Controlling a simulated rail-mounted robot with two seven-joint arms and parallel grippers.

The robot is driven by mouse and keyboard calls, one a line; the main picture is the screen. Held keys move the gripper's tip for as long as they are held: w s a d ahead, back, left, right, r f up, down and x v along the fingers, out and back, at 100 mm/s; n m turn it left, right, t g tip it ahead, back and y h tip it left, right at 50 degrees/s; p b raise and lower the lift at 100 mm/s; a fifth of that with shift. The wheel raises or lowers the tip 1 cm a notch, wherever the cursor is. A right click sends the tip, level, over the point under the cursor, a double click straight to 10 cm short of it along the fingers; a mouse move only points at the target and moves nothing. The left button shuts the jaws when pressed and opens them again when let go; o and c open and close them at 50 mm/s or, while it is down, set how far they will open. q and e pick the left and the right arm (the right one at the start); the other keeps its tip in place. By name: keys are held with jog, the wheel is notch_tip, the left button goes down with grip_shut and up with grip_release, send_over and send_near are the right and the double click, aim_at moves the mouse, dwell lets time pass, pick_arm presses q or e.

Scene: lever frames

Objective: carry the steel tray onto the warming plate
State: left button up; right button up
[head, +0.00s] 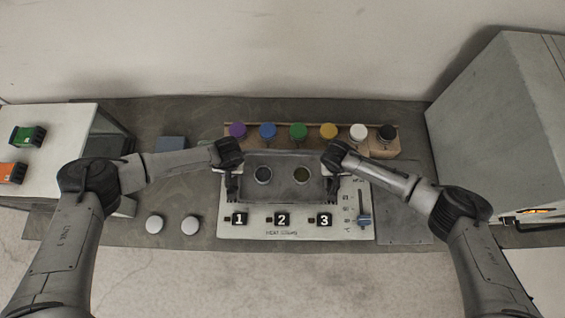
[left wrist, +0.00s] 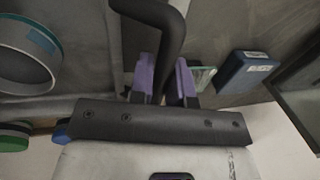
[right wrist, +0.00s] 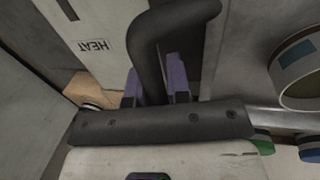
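The steel tray (head: 283,198) is in the middle of the head view, level as far as I can see, over the pale control panel. I cannot tell whether the tray touches the panel. No surface is clearly identifiable as the warming plate.
The pale panel (head: 300,233) carries numbered switches, heat lettering and a blue lever (head: 365,221). A row of coloured knobs (head: 298,131) stands behind the tray. A flat grey plate (head: 405,228) lies right of the panel. A large grey cabinet (head: 490,125) blocks the far right.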

pick_arm(q)
jog(key=o, duration=0.4)
pick_arm(e)
jog(key=o, duration=0.4)
jog(key=shift+w+r, duration=0.1)
pick_arm(q)
jog(key=shift+r, duration=0.1)
pick_arm(e)
jog(key=shift+r, duration=0.1)
pick_arm(q)
jog(key=v, duration=1.2)
pick_arm(e)
jog(key=v, duration=1.1)
jog(key=shift+r, duration=0.4)
